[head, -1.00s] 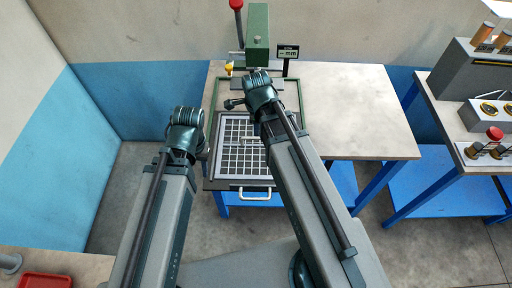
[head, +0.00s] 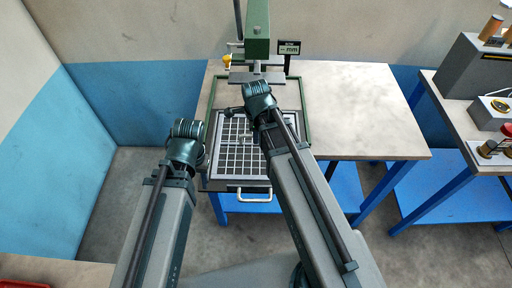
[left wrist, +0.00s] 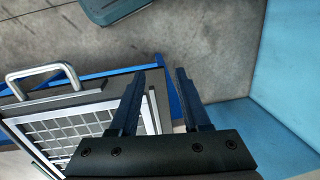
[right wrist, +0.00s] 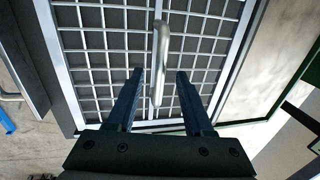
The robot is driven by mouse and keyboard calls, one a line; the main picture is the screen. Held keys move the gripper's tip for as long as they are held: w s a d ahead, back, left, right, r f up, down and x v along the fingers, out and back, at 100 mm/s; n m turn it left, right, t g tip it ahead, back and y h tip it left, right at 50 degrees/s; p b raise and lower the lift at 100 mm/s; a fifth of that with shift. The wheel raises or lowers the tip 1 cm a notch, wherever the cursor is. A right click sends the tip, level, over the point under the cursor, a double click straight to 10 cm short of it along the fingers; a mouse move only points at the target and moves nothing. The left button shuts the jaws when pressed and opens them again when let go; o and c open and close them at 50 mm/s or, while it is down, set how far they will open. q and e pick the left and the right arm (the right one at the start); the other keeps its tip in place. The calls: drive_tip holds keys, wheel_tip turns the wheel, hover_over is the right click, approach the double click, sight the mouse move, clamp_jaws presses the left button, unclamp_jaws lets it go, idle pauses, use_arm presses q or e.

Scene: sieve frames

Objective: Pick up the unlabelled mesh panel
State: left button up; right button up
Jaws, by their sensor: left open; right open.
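A mesh panel (head: 238,160), a pale grid in a light frame, lies flat in a dark tray with a silver front handle (head: 253,195) at the table's left front. I see no label on it. A small bar handle (right wrist: 161,50) stands over the middle of the grid. My right gripper (right wrist: 160,73) is open above the mesh, its fingers either side of that bar in the right wrist view; I cannot tell the height. My left gripper (left wrist: 164,70) is open and empty by the tray's left side. My arms hide part of the panel in the head view.
A green press (head: 257,35) with a small "mm" display (head: 290,47) stands behind the tray inside a green frame. The table top (head: 360,110) to the right is bare. A second table at the right holds a grey box (head: 476,66) and other equipment.

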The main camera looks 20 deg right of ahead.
drive_tip(key=f+b, duration=0.2)
drive_tip(key=f, duration=0.1)
drive_tip(key=shift+w, duration=0.3)
use_arm(q)
wheel_tip(320, 180, down, 3)
drive_tip(key=shift+r, duration=0.1)
use_arm(e)
drive_tip(key=shift+r, duration=0.1)
drive_tip(key=shift+c, duration=0.4)
clamp_jaws()
idle(0.4)
